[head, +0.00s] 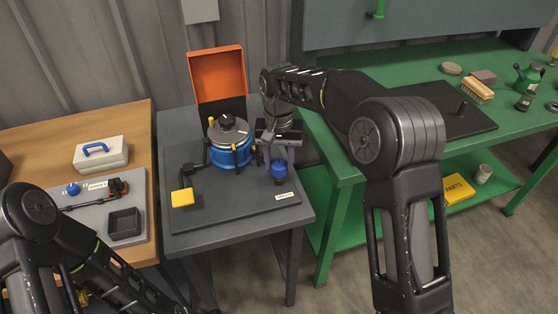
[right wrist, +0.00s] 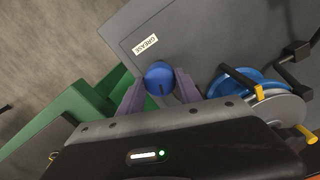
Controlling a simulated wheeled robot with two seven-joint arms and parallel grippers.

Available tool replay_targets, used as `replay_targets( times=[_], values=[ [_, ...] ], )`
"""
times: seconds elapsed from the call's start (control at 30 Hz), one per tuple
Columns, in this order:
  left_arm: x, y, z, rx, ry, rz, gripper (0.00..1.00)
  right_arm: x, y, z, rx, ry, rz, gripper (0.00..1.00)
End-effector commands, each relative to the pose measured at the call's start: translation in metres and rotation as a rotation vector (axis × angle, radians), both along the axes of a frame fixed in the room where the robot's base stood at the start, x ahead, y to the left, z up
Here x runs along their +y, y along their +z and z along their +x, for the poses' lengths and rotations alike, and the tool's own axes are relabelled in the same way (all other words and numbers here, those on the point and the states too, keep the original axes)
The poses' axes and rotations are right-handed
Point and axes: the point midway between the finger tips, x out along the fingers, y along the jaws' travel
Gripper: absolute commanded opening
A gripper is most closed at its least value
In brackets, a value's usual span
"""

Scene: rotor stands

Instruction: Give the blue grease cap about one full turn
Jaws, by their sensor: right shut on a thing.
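The blue grease cap (head: 278,168) is a round knob near the right edge of the dark plate (head: 228,216) on the middle grey table. A white label reading GREASE (right wrist: 146,44) lies on the plate beside it. In the right wrist view the cap (right wrist: 158,74) sits between the two purple-grey fingers of my right gripper (right wrist: 159,91), which is shut on it. Parts of the cap's sides are hidden by the fingers. In the head view my right gripper (head: 278,152) reaches it from behind. My left arm shows at lower left, but its gripper is out of view.
A blue round housing (head: 229,154) with a grey lid and yellow-tipped clamps stands left of the cap. A yellow pad (head: 182,197) is at the plate's left. An orange bin (head: 218,73) stands behind. A wooden table (head: 30,150) is left; a green bench (head: 400,77) is right.

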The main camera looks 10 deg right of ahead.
Motion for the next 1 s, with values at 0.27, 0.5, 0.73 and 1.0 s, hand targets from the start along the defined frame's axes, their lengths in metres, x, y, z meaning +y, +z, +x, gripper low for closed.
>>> replay_targets(
  times=[0.27, 0.5, 0.73, 1.0],
  values=[
    [0.000, 0.002, 0.000, 0.001, 0.000, 0.001, 0.36, 0.000, 0.001, 0.000, -0.002, -0.262, -0.002, 0.00],
    [0.000, 0.004, -0.001, 0.001, 0.001, 0.001, 0.36, 0.000, 0.001, 0.000, -0.002, -0.489, -0.001, 0.00],
    [0.000, 0.006, -0.001, 0.003, 0.000, 0.002, 0.36, 0.000, 0.001, 0.001, -0.003, -0.708, -0.001, 0.00],
    [0.001, 0.011, -0.001, 0.004, 0.001, 0.003, 0.36, 0.000, 0.001, 0.000, -0.002, -0.965, 0.000, 0.00]
  ],
)
